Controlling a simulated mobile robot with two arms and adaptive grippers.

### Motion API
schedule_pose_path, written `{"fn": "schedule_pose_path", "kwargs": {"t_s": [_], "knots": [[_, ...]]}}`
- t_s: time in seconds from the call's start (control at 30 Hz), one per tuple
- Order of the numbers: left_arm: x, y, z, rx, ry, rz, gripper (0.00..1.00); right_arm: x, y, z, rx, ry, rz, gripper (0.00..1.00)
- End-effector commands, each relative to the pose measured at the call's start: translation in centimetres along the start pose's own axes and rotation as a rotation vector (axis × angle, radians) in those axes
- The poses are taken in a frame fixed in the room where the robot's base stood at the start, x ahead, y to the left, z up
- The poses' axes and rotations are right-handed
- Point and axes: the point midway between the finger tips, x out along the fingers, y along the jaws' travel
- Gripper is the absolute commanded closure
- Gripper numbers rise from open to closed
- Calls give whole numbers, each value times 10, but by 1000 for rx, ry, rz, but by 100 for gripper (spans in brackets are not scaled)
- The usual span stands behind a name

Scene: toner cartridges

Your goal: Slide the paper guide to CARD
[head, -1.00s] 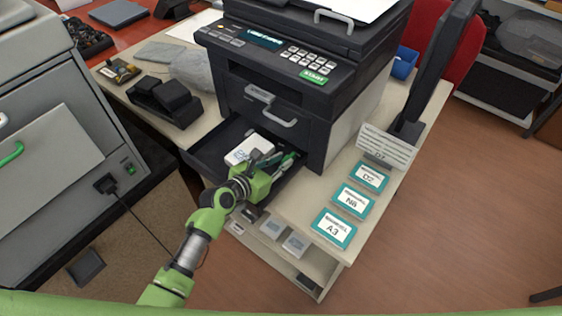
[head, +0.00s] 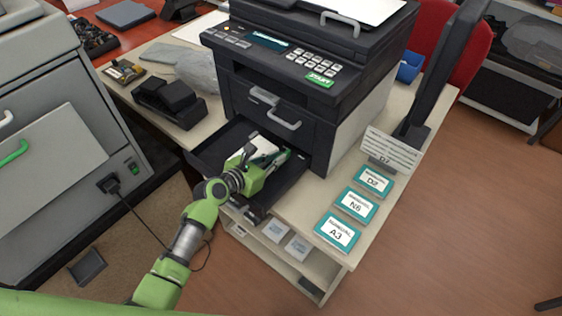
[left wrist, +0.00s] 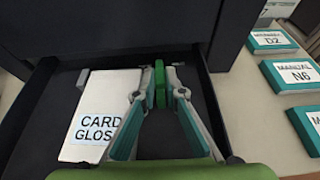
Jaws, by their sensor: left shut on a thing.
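The black printer (head: 335,110) stands on the table with its paper tray (head: 205,158) pulled out. The green paper guide (left wrist: 159,86) stands upright in the tray, seen in the left wrist view. My left gripper (left wrist: 161,80) is shut on it, one finger on each side; in the head view the gripper (head: 270,158) reaches down into the tray. A white pack marked CARD GLOSS (left wrist: 98,120) lies in the tray left of the guide, with a gap between them. In the head view my gripper hides much of the pack and the guide. Any size marks cannot be made out.
The tray's side walls and the printer front stand close around my gripper. Teal-edged manuals, D2, N6 (head: 355,204) and A3 (head: 338,233), lie right of the tray. A black object (head: 168,100) sits left of the printer.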

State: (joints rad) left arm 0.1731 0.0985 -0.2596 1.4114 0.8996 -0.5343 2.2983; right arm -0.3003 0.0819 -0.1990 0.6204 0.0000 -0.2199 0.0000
Motion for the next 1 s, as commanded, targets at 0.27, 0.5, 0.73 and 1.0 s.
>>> {"fn": "schedule_pose_path", "kwargs": {"t_s": [0.27,0.5,0.73,1.0], "knots": [[0,-1,-1,-1,1,0,82,0,-1,0,1,-1,-2,17],[0,-1,-1,-1,1,0,82,0,-3,1,-1,-2,-4,17],[-16,-1,-1,-1,0,0,82,0,-2,0,0,-1,-3,17],[-65,-1,-2,-1,1,1,82,0,-2,0,0,0,-2,17]]}}
